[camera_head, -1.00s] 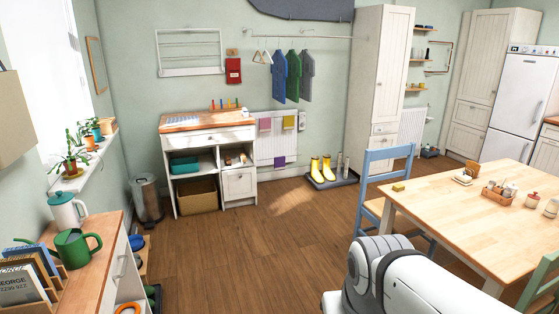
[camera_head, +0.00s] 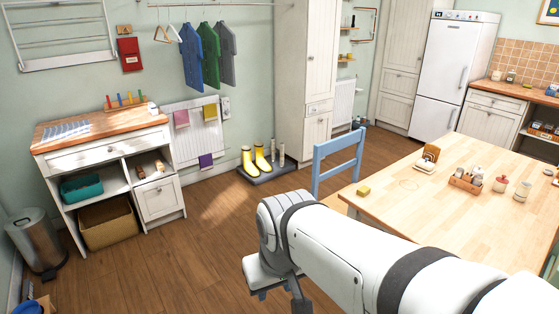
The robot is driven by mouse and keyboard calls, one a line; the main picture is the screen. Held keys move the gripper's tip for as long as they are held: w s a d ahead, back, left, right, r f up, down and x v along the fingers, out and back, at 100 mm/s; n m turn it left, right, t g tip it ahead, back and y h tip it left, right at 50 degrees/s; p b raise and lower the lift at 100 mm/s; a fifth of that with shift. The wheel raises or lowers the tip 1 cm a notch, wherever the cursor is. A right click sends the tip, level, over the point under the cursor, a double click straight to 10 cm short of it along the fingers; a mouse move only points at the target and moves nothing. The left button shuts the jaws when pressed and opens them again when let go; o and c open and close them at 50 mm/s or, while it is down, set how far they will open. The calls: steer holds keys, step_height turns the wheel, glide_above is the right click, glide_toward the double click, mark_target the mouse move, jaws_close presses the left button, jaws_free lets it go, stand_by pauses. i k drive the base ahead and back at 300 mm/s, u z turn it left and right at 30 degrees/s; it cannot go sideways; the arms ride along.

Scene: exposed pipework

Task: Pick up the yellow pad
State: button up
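The yellow pad (camera_head: 363,191) is a small yellow block lying flat near the left edge of the wooden table (camera_head: 440,230), behind the blue chair's side of the tabletop. My white arm reaches in from the lower right and bends down at its left end. What looks like my gripper (camera_head: 280,290) hangs below that bend, over the floor, left of the table and well apart from the pad. Its fingers are small and partly hidden by the arm, so I cannot tell whether they are open or shut.
A blue chair (camera_head: 338,160) stands at the table's left side, close to the pad. A wooden holder (camera_head: 428,158), a caddy of jars (camera_head: 467,181) and a red-topped jar (camera_head: 501,184) stand on the table. Yellow boots (camera_head: 262,158) are by the wall.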

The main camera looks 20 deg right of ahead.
mark_target(365, 190)
steer(key=i, duration=1.7)
steer(key=z, duration=2.45)
steer(key=i, duration=1)
